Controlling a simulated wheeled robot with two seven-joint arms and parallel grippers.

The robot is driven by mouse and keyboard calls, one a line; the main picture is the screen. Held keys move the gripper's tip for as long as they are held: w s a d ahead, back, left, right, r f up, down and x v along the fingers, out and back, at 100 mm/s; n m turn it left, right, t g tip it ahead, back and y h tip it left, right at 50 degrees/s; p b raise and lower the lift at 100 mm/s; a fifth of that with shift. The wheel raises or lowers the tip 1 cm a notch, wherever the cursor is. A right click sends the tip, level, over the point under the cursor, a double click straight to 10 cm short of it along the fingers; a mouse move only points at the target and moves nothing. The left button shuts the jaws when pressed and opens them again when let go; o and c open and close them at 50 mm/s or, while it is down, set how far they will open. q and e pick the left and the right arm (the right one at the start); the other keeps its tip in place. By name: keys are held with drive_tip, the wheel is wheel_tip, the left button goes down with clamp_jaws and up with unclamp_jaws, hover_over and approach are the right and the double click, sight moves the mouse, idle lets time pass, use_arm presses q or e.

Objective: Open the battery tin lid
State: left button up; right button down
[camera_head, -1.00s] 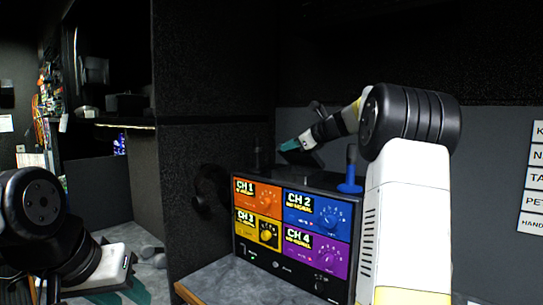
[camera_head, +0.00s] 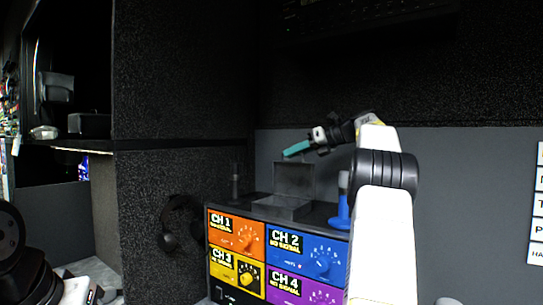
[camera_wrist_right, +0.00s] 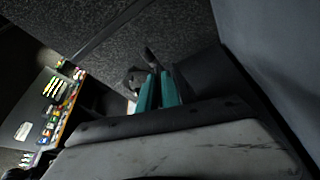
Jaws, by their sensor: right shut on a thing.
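The battery tin (camera_head: 284,203) is a small grey box on top of the monitor unit. Its lid (camera_head: 293,180) stands roughly upright at the back edge, so the tin is open; I cannot make out anything inside it. My right gripper (camera_head: 291,151) has teal fingers and is just above the lid's top edge. In the right wrist view, the right gripper (camera_wrist_right: 158,91) has its fingers close together, shut on the lid; the contact itself is hard to see. Of my left arm, only part shows at the lower left; its fingertips are out of the picture.
The monitor unit (camera_head: 235,232) has coloured channel panels. A blue-based upright knob (camera_head: 342,208) stands to the tin's right, and a dark upright stick (camera_head: 236,183) to its left. Headphones (camera_head: 180,222) hang on the dark partition (camera_head: 150,185) at left.

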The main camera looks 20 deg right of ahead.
drive_tip(key=shift+w+d+f, duration=0.2)
drive_tip(key=shift+w+d, duration=0.65)
drive_tip(key=shift+d, duration=0.3)
drive_tip(key=c, duration=1.8)
unclamp_jaws()
drive_tip(key=v, duration=0.7)
drive_tip(key=shift+s+d, duration=0.25)
drive_tip(key=shift+d, duration=0.05)
drive_tip(key=shift+r, duration=0.1)
